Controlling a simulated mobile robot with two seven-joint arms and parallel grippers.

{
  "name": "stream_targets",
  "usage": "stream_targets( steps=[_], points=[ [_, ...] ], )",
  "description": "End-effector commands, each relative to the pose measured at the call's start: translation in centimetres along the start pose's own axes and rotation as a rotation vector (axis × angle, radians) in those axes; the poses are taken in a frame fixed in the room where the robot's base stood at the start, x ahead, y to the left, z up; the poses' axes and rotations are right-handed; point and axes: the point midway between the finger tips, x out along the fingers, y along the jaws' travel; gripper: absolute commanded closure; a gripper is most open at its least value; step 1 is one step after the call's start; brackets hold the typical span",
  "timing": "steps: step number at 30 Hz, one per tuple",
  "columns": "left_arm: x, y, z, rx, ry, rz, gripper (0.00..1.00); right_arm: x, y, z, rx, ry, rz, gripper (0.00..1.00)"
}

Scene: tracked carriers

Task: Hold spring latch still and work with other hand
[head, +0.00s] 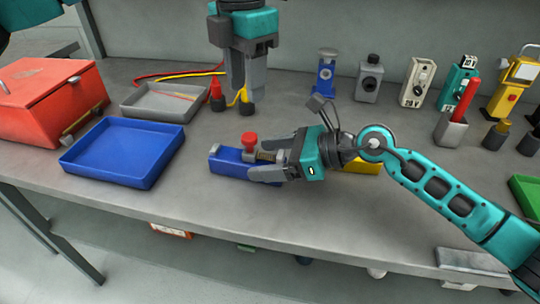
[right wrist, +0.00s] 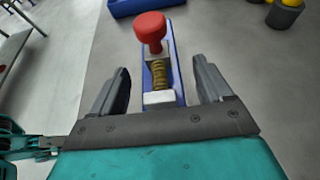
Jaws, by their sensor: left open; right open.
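The spring latch is a blue base (head: 228,164) with a red knob (head: 249,139) and a coiled spring (head: 266,156). It lies on the bench near the middle. The right wrist view shows the red knob (right wrist: 151,27), the brass spring (right wrist: 160,74) and a pale block (right wrist: 159,98) in a line on the base. My right gripper (head: 273,158) is open, with one finger on each side of the latch; the right wrist view shows gaps between both fingers (right wrist: 160,75) and the latch. My left gripper (head: 247,98) points down behind the latch, open and apart from it.
A blue tray (head: 122,178), a grey tray (head: 155,116) and a red box (head: 42,90) stand left. Several devices, including a blue one (head: 325,75), line the back right. Bench before the latch is clear.

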Motion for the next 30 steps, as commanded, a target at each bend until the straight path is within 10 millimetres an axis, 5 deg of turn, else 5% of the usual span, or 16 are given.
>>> stream_targets(
  steps=[4,27,30],
  points=[
    [0.00,-0.01,0.00,0.000,0.000,0.000,0.57,-0.01,-0.01,0.00,0.000,0.000,0.000,0.22],
    [0.00,0.00,0.00,0.000,0.000,0.000,0.57,-0.05,-0.01,-0.01,0.000,0.000,0.000,0.96],
    [0.00,-0.04,0.00,-0.003,0.000,0.001,0.65,-0.05,-0.01,-0.01,0.000,0.000,0.000,0.97]
  ],
)
